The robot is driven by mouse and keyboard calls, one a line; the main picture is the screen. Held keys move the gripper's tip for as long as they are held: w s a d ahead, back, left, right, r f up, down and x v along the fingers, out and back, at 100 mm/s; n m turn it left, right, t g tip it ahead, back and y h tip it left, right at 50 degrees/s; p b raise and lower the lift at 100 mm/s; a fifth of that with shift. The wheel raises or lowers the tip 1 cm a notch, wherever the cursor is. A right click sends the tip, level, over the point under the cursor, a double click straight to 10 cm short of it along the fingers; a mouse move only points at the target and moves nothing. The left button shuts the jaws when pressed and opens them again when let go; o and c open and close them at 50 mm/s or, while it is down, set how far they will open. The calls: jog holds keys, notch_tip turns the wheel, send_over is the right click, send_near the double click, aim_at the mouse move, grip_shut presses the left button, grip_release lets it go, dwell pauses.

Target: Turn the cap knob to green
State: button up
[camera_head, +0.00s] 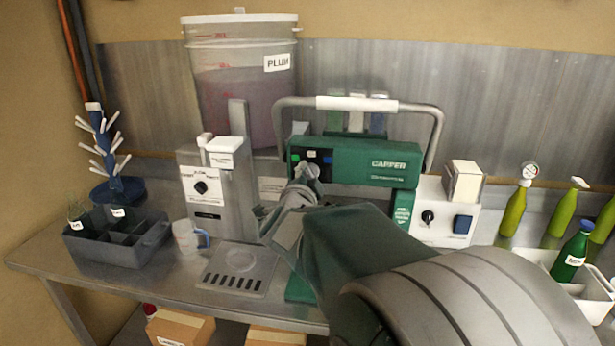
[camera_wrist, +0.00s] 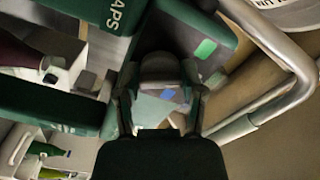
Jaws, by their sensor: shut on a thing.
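The green capper (camera_head: 365,160) stands on the bench under a bent metal handle. My gripper (camera_head: 306,176) is at the left part of its front panel, shut on the cap knob. In the wrist view, my gripper (camera_wrist: 160,82) has its fingers on both sides of the grey cap knob (camera_wrist: 160,66). The knob is mostly hidden, and I cannot tell exactly which mark it points to. A green mark (camera_wrist: 205,49) shows on the panel beyond the fingers.
A grey machine with a black knob (camera_head: 201,187) stands left of the capper. A white box (camera_head: 440,222) with another knob stands right. A mug (camera_head: 187,236), a dark caddy (camera_head: 115,245) and green bottles (camera_head: 512,210) are on the bench. The metal handle (camera_head: 437,130) arches over the capper.

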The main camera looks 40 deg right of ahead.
jog(key=shift+f+n, duration=0.3)
jog(key=shift+n, duration=1.4)
jog(key=o, duration=1.2)
jog(key=shift+c, duration=0.2)
jog(key=shift+r, duration=0.1)
jog(key=shift+a, duration=0.1)
jog(key=shift+s+a, duration=0.25)
jog(key=shift+a, duration=0.05)
jog(key=v, duration=1.1)
